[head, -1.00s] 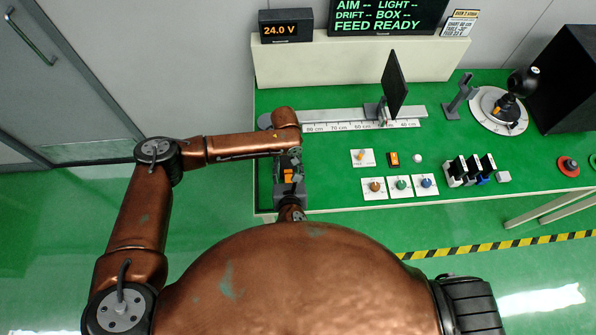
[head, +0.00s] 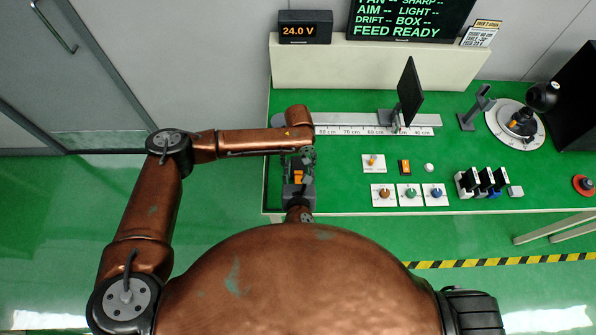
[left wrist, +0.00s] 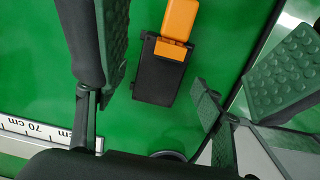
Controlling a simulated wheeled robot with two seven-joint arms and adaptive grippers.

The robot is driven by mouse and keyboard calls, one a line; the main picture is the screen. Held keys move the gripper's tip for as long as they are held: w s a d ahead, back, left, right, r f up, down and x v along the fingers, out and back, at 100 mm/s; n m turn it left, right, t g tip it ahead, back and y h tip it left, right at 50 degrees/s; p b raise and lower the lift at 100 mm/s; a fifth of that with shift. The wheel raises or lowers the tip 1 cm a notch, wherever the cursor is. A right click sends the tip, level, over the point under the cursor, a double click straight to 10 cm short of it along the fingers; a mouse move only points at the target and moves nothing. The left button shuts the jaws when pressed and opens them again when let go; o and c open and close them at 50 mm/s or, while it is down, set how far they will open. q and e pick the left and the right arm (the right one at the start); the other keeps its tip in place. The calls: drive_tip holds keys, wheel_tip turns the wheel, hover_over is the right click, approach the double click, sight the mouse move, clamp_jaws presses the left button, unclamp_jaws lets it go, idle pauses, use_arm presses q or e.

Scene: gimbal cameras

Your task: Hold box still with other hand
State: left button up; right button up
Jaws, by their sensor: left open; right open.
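A small black box (left wrist: 160,75) with an orange part (left wrist: 179,19) at its top lies on the green surface in the left wrist view. It sits between the spread finger pads of my left gripper, with green showing around it; no contact shows. In the head view my left gripper (head: 300,160) is over the left end of the table, below the left end of the ruler rail. An orange patch shows there, and whether it belongs to the box I cannot tell. The left gripper is open and empty.
A ruler rail (head: 365,130) carries a dark upright panel (head: 410,92). To the right are an orange-and-black switch (head: 404,167), knobs (head: 409,194), black-and-white blocks (head: 482,181) and a round stand (head: 515,124). The green table (head: 340,190) has clear room left of the knobs.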

use_arm(q)
wheel_tip(320, 180, up, 11)
drive_tip(key=shift+f, duration=0.15)
